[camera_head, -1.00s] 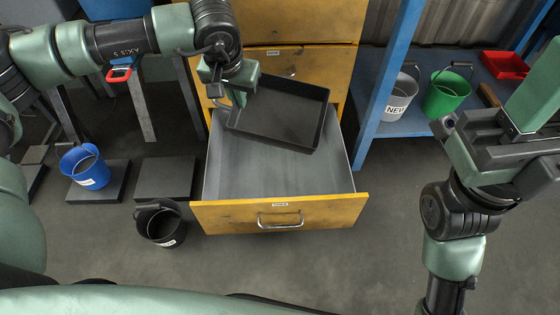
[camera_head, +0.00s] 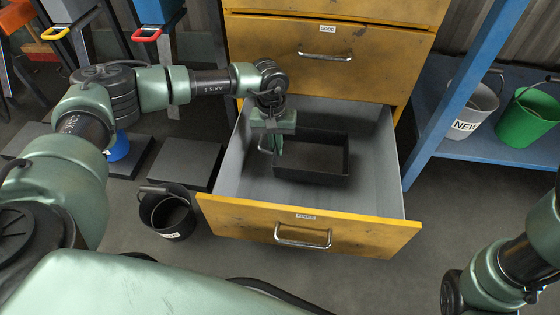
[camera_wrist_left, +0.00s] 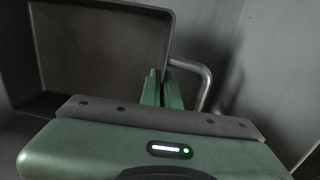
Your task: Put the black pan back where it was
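The black pan (camera_head: 318,158), a shallow rectangular tray with raised walls, sits inside the open yellow drawer (camera_head: 230,168). It looks roughly flat; whether it touches the drawer floor is hard to tell. My left gripper (camera_head: 271,150) points down at the pan's left side, its fingers close together on that side. In the left wrist view, the fingers (camera_wrist_left: 162,88) are nearly together at the edge of the pan (camera_wrist_left: 95,55), with a grey bent bar beside them. My right arm shows at the lower right, but its gripper is out of view.
The drawer front (camera_head: 310,228) has a metal handle. A black bucket (camera_head: 168,212) stands on the floor left of it. A blue shelf (camera_head: 480,145) at right holds a white bucket (camera_head: 470,110) and a green bucket (camera_head: 530,118). Free drawer floor lies around the pan.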

